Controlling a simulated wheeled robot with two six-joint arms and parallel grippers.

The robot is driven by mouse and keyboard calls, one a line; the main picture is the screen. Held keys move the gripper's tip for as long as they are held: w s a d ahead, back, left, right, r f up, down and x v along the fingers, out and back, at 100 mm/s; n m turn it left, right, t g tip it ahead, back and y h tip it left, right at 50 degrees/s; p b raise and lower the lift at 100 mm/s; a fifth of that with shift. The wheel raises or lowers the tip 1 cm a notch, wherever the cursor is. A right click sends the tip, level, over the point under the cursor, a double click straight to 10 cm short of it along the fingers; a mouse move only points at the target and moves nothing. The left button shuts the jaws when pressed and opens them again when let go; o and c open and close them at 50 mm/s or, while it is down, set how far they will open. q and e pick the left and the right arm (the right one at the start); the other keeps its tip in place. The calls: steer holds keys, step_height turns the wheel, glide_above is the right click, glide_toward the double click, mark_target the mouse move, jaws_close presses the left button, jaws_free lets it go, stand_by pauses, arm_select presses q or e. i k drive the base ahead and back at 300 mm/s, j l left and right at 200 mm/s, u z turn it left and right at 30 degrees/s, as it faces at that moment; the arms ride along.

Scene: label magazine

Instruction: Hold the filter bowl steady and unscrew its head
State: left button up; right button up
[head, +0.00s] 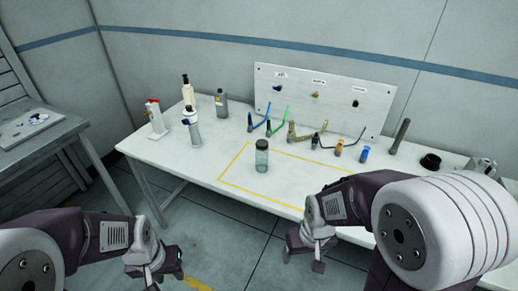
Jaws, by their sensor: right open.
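The filter bowl (262,161) is a clear, greenish, jar-like cylinder standing upright on the white table. Its dark head (262,144) sits on top of it. Both are inside a yellow outlined rectangle near the table's front. My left gripper (165,278) is low at the bottom left, in front of the table and well away from the bowl; its fingers look apart and empty. My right gripper (305,260) is open and empty, below the table's front edge, to the right of and nearer than the bowl. Neither gripper touches the bowl.
A white board (325,97) with small fittings stands at the back. Several coloured tools and fittings lie before it, including an orange one (339,147). Bottles, including a cream pump bottle (188,92), stand at the left. A dark ring (430,161) lies right. The yellow rectangle (233,160) is otherwise clear.

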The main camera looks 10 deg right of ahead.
mark_target(261, 156)
steer(key=i+j+z, duration=0.85)
steer(key=j+z, duration=0.3)
